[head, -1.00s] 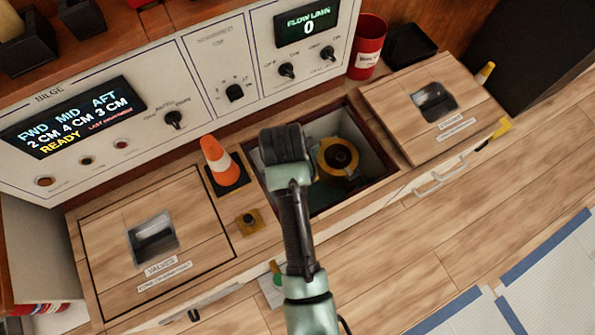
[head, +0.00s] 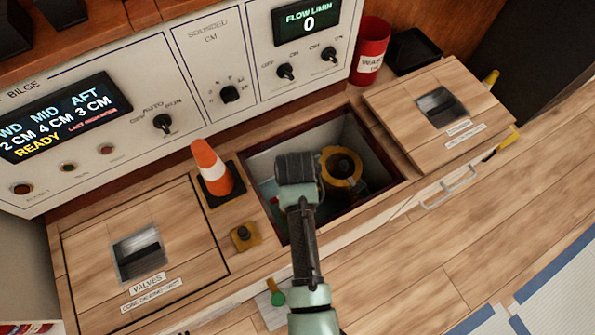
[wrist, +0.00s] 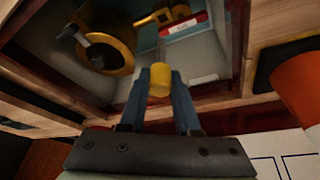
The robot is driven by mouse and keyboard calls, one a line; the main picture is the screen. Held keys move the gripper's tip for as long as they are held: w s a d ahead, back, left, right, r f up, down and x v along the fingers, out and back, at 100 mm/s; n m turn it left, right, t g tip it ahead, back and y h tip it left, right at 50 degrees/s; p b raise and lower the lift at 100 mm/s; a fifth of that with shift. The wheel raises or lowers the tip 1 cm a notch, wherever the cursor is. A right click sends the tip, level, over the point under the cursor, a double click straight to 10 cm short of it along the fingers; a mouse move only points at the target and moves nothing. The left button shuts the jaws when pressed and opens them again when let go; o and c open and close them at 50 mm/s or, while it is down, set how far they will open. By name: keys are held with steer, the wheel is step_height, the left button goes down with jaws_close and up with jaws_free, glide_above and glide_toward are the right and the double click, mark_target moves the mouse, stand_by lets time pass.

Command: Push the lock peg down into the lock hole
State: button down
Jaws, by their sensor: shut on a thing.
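My gripper (wrist: 160,95) has its two blue-grey fingers shut on a short yellow peg (wrist: 159,80), seen in the wrist view. I take it to be the lock peg. The peg is at the fingertips, near the edge of the open hatch in that view. In the head view my arm reaches over the open hatch (head: 387,185), and my fingertips and the peg are hidden. A yellow ring fitting (head: 354,181) sits inside the hatch, and it also shows in the wrist view (wrist: 124,66). I cannot make out the lock hole.
An orange cone (head: 210,165) stands left of the hatch, near a small yellow block with a dark knob (head: 244,237). A hatch cover (head: 480,112) lies to the right, behind it a red cup (head: 370,50). A control panel (head: 190,60) borders the back.

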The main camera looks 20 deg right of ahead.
steer(key=shift+f+b, duration=1.95)
steer(key=shift+f, duration=0.95)
steer(key=shift+f, duration=0.1)
steer(key=shift+f+b, duration=1.4)
steer(key=shift+f, duration=0.75)
steer(key=c, duration=0.5)
jaws_free()
steer(key=shift+c, duration=0.2)
step_height(320, 180, up, 10)
steer(key=p, duration=0.7)
steer(key=shift+r, duration=0.2)
steer(key=shift+f+b, duration=0.25)
steer(key=shift+b, duration=0.55)
steer(key=s+a+r+n+p, duration=0.1)
steer(key=a+r+p, duration=0.1)
steer(key=r+p, duration=0.4)
steer(key=s+a+r+n+p, duration=0.1)
steer(key=a+r+p, duration=0.2)
steer(key=r, duration=1.1)
steer(key=p, duration=0.3)
steer(key=shift+s+a+r+y, duration=0.15)
steer(key=shift+s+r+y, duration=0.1)
steer(key=shift+y, duration=0.05)
